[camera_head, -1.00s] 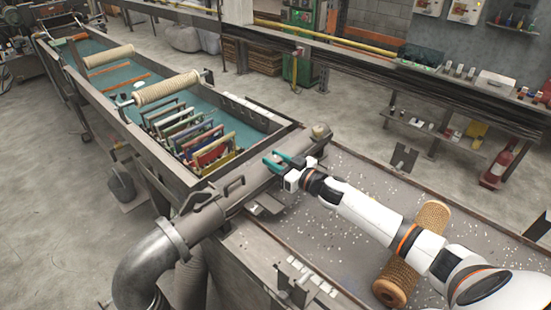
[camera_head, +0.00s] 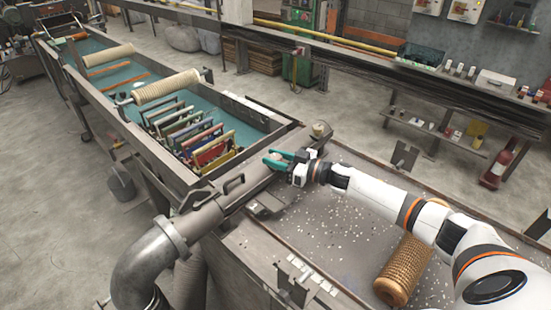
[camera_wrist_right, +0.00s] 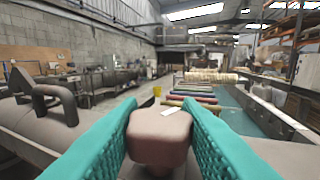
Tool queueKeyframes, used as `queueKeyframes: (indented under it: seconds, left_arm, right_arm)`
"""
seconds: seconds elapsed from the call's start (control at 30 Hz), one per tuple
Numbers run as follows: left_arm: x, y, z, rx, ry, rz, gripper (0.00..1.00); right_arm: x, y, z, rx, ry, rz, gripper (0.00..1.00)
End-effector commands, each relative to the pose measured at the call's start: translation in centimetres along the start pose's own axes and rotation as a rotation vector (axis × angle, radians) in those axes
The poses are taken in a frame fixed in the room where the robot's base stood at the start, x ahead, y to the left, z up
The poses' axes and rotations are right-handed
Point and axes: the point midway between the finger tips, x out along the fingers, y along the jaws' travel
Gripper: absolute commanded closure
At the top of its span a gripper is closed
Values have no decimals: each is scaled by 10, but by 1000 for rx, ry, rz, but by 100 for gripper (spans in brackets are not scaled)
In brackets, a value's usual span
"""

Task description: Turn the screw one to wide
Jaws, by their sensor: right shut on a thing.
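My right gripper (camera_head: 273,159) has teal fingers and sits at the dark metal tube (camera_head: 254,186) along the near end of the long tank. In the right wrist view, the fingers (camera_wrist_right: 161,112) are shut on a brown, block-like screw knob (camera_wrist_right: 160,137), one finger on each side. In the head view the held knob is mostly hidden by the fingers. Another pale knob (camera_head: 320,129) stands at the tube's far end, apart from the gripper. My left gripper is not in view.
A bar handle (camera_head: 234,184) stands on the tube left of my gripper; it also shows in the wrist view (camera_wrist_right: 52,99). The tank holds several coloured frames (camera_head: 200,139) and a roller (camera_head: 168,89). A ribbed roll (camera_head: 403,270) lies under my right arm.

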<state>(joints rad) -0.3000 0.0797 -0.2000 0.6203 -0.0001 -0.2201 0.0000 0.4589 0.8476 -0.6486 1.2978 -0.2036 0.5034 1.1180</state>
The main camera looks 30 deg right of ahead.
Motion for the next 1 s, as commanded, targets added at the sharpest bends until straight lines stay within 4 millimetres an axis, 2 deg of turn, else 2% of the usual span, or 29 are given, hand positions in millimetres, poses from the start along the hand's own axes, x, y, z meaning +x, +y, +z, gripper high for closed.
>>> queueKeyframes:
  seconds: [0.03, 0.13, 0.17, 0.43, 0.53, 0.67, 0.9, 1.0]
  left_arm:
    - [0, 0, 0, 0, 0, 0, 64]
    - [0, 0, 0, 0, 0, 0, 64]
    - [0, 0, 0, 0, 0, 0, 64]
    - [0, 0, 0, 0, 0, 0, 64]
    - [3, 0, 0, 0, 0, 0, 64]
    - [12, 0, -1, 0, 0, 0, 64]
    - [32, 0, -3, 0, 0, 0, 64]
    - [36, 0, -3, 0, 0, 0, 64]
  right_arm:
    - [0, 0, 0, -1, 1, -1, 65]
    - [0, 0, 0, -1, 1, -1, 49]
    - [0, 0, 0, -1, 1, -1, 47]
    - [-1, 0, 0, 0, 1, -1, 47]
    - [-7, 0, -2, -1, 1, -1, 47]
    - [-28, 0, -5, -1, 5, -1, 47]
    - [-81, 0, -6, -1, 7, 0, 47]
    - [-98, 0, -5, -1, 6, -1, 47]
